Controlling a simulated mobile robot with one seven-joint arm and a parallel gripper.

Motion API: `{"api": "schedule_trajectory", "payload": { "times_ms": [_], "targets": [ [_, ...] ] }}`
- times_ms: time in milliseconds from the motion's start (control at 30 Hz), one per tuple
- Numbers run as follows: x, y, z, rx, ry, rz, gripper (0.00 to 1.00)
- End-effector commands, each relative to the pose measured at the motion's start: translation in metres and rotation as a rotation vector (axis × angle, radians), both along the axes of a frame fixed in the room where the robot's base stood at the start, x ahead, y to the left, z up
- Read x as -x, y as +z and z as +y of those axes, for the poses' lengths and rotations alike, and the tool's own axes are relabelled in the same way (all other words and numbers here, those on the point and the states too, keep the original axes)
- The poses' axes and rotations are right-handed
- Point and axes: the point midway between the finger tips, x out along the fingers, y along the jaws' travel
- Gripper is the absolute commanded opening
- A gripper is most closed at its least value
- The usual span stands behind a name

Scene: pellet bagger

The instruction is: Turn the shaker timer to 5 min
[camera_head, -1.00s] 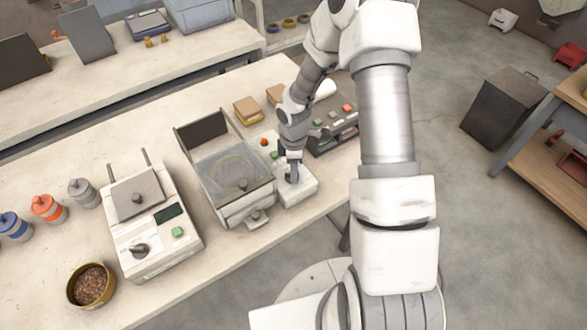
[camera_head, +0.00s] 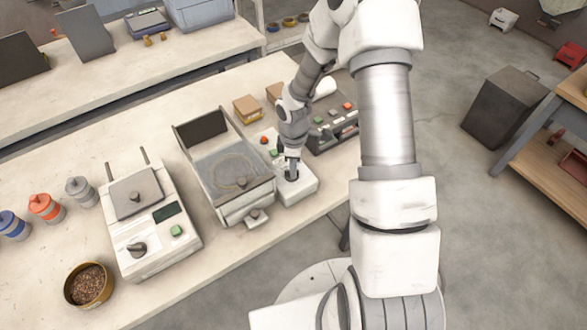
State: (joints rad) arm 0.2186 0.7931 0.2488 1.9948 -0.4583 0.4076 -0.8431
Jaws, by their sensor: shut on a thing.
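The shaker (camera_head: 222,172) stands on the bench, with a clear lid over a round sieve shape and a small knob low on its front. A white control box (camera_head: 303,188) sits against its right side, with small green and red buttons (camera_head: 264,140) toward its back. My gripper (camera_head: 291,176) points down over the front part of this box and is shut on a small dark knob there, which I take for the timer knob. The fingers and wrist hide most of the knob. Its pointer and any minute marks are too small to read.
A dark panel (camera_head: 333,140) with coloured buttons lies right behind my wrist. A white machine (camera_head: 152,225) with a black knob stands to the left, beside a bowl of pellets (camera_head: 88,287). Lidded jars (camera_head: 46,207) stand farther left. The bench front between is clear.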

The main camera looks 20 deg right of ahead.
Motion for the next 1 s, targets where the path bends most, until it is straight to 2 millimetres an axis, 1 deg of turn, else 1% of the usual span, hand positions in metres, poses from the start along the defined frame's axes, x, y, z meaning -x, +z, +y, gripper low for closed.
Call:
{"api": "schedule_trajectory", "payload": {
  "times_ms": [200, 700, 1000],
  "targets": [
    [0.0001, -0.0033, 0.0006, 0.001, -0.181, -0.002, 0.0],
    [0.0015, -0.0024, 0.0024, 0.0, -0.639, -0.002, 0.0],
    [0.002, -0.0011, 0.0031, -0.001, -0.824, -0.002, 0.0]
  ]
}}
